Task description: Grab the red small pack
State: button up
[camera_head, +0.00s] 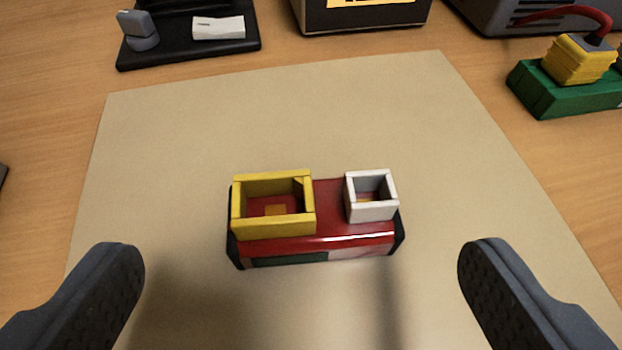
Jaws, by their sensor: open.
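The red small pack (331,215) lies on a beige mat (300,120) in the middle of the view. It has black ends and a green and white strip along its lower front. On its top are a yellow square frame (273,226) at the left and a smaller white square frame (371,211) at the right. My gripper (300,265) is open and empty. One dark finger is at the lower left and one at the lower right, both apart from the pack and nearer the camera. The pack sits between them, a little farther off.
A black tray (180,52) with a grey part and a white block stands at the back left. A dark box (362,17) is at the back centre. A green block with a yellow connector (578,60) and red cable is at the right. The mat around the pack is clear.

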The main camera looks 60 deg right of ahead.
aim_at(310, 202)
jog(key=shift+s+x, duration=0.2)
jog(key=shift+x, duration=2.6)
jog(key=shift+f, duration=0.1)
jog(key=c, duration=0.9)
